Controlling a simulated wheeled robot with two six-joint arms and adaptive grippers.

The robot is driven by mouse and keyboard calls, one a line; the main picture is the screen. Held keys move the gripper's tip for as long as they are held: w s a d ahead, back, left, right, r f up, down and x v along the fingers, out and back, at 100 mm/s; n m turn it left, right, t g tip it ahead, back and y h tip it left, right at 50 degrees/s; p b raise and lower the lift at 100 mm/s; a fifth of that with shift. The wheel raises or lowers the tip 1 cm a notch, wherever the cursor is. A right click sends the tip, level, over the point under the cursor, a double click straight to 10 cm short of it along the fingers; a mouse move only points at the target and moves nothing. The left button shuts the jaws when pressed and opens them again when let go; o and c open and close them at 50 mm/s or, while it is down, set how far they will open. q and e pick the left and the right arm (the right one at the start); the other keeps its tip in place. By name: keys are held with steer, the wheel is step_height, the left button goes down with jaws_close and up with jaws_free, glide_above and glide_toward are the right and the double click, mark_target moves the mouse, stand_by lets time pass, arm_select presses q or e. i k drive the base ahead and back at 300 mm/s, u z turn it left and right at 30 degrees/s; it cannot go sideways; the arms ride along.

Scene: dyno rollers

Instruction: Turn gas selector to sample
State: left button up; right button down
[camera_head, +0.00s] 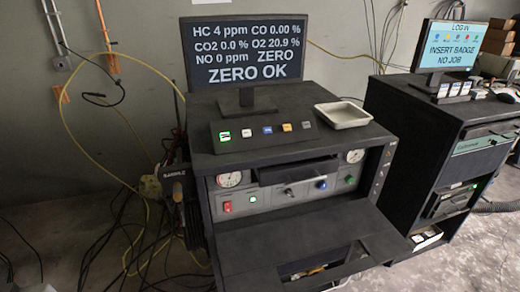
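The analyzer cabinet (283,153) stands in the middle, with a grey control panel (270,198) on its front. The panel carries a small dark selector-like knob (289,192) near its middle, with a blue knob (322,184) to its right. Which of these is the gas selector, and where it points, is too small to tell. A red switch (227,207) is at the panel's left and a green fitting (350,180) at its right. The monitor (248,55) on top reads "ZERO OK". Neither of my grippers is in view.
A dark shelf (300,232) juts out below the panel. Two round gauges (229,179) (355,156) flank it. A shallow tray (343,115) and a button box (265,131) sit on top. A second cabinet (440,125) stands right; loose cables (130,235) lie left.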

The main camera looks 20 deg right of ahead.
mark_target(288, 193)
steer(key=u, duration=0.45)
steer(key=k, duration=1.1)
steer(key=z, duration=0.5)
steer(key=i, duration=0.95)
steer(key=z, duration=0.5)
